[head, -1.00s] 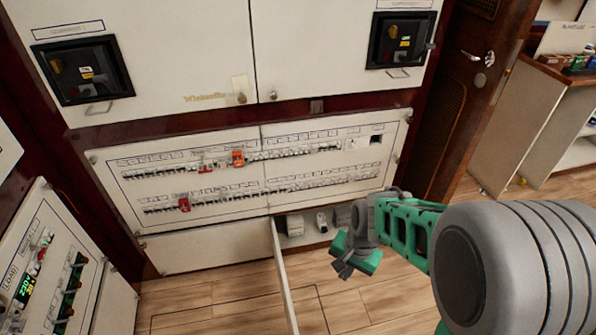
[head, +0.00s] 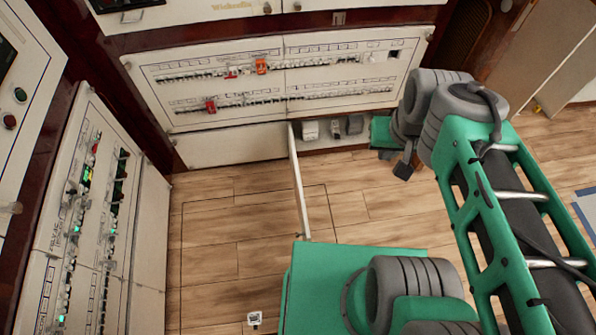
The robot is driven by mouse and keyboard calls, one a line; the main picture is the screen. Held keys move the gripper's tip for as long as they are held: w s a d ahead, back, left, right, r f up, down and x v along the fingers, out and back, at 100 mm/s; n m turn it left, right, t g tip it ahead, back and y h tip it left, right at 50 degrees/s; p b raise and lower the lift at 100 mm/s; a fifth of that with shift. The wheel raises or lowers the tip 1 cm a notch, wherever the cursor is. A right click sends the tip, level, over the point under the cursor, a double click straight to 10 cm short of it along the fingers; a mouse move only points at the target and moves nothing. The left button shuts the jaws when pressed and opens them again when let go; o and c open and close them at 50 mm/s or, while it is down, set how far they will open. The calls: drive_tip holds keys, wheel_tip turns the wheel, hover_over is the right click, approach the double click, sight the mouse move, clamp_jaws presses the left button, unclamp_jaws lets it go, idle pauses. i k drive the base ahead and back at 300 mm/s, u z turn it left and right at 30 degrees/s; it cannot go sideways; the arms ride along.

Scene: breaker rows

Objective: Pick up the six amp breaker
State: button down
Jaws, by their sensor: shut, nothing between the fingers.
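Behind an open white door (head: 299,185) below the breaker panel, three small units stand in a low compartment: a white one (head: 310,130), a grey one (head: 335,127) and a darker one (head: 355,124). Their ratings are too small to read, so I cannot tell which, if any, is the six amp breaker. A small white item with a dark face (head: 254,319) lies on the floor at the bottom. My gripper (head: 403,170) is shut and empty, to the right of the compartment, partly hidden by my arm.
The white breaker panel (head: 270,118) carries two rows of switches with red and orange ones. A control cabinet (head: 105,195) with lit indicators stands at the left. The open door juts out over the wooden floor (head: 235,235), which is clear in the middle.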

sight(334, 130)
drive_tip(key=k, duration=1.5)
drive_tip(key=u, duration=1.15)
drive_tip(key=i, duration=1.85)
drive_tip(key=u, duration=2.4)
drive_tip(key=i, duration=0.2)
drive_tip(key=z, duration=2.3)
drive_tip(key=i, duration=0.15)
drive_tip(key=z, duration=1.8)
